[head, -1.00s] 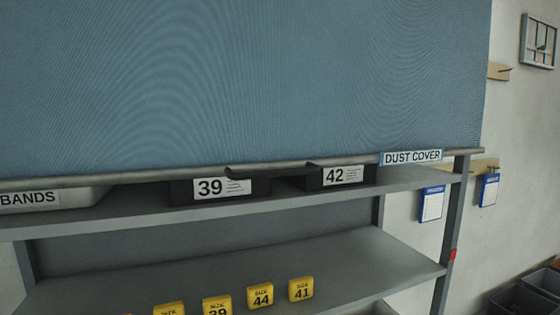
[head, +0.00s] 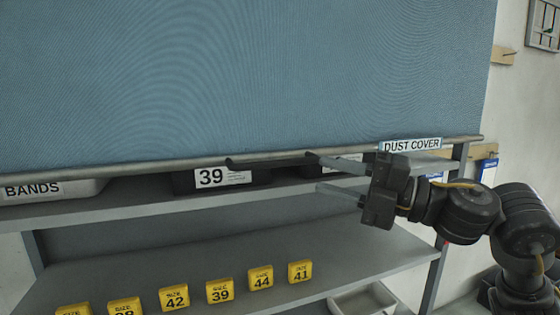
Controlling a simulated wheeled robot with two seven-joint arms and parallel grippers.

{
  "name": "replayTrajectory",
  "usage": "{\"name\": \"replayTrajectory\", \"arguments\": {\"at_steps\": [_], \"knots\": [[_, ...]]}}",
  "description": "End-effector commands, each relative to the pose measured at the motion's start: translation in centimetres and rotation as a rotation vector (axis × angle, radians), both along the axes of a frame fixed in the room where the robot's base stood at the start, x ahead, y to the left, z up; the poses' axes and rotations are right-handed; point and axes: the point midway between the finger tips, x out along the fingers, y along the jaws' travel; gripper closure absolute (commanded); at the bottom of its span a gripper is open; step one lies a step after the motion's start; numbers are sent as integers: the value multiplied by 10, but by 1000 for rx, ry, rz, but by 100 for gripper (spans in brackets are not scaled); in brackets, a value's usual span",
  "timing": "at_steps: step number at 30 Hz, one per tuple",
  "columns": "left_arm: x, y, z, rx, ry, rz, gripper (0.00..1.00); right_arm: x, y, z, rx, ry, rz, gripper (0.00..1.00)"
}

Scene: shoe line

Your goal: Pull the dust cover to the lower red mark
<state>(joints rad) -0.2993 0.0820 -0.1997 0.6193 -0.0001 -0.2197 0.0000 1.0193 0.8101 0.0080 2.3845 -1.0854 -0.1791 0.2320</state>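The blue dust cover (head: 240,80) hangs over the upper part of the rack, with a grey bar (head: 120,173) along its lower edge at the upper shelf. A dark handle (head: 265,161) sits on the bar near the middle. A DUST COVER label (head: 411,145) is at the bar's right. My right gripper (head: 313,171) comes in from the right, open, fingers pointing left. Its upper fingertip is by the handle's right end; I cannot tell whether they touch. My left gripper is not in view.
The upper shelf (head: 110,209) holds a BANDS bin (head: 70,188) and a box marked 39 (head: 222,178). Another box is partly hidden by my gripper. The lower shelf (head: 350,250) has several yellow size blocks, including 41 (head: 300,271). A pale tray (head: 362,300) is below.

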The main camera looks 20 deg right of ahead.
Motion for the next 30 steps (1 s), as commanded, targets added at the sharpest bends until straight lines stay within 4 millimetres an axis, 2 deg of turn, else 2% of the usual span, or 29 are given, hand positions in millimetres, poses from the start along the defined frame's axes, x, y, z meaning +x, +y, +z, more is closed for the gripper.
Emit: {"name": "replayTrajectory", "arguments": {"at_steps": [6, 15, 21, 29, 30], "knots": [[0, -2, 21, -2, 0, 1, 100, 24, 30, 11, 6, 3, 6, 66], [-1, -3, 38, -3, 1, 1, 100, 56, 66, 15, 5, 3, 3, 66], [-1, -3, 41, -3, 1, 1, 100, 64, 74, 14, 3, 2, 1, 66], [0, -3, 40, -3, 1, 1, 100, 65, 75, 14, 2, 0, -1, 66], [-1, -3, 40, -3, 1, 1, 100, 65, 75, 14, 2, 0, -1, 70]]}}
